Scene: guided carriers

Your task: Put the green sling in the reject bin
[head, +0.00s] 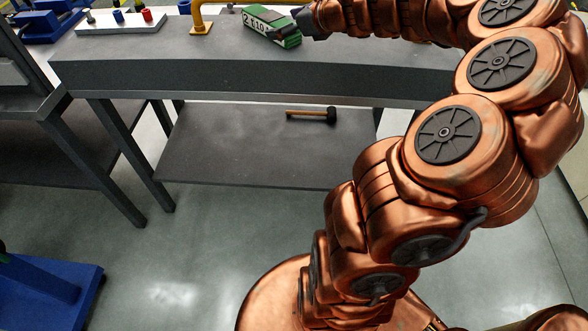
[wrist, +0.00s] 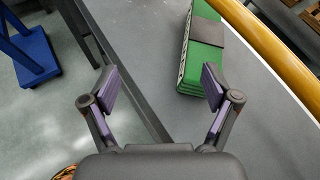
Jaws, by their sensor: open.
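The green sling (head: 268,28) is a folded green bundle with a dark band and a pale label side, lying on the grey workbench top. It also shows in the wrist view (wrist: 204,42), above and right of centre. My gripper (wrist: 160,88) is open and empty. The sling lies beyond its right fingertip, not between the fingers. In the head view only a dark part of my gripper shows, close to the sling's right end. I cannot make out a reject bin in either view.
The grey workbench (head: 250,78) has a yellow hooked stand (head: 200,28) left of the sling and a white tray (head: 98,29) with coloured pieces. A mallet (head: 312,114) lies on the lower shelf. A yellow bar (wrist: 280,48) crosses the wrist view's right. A blue cart (head: 50,292) stands lower left.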

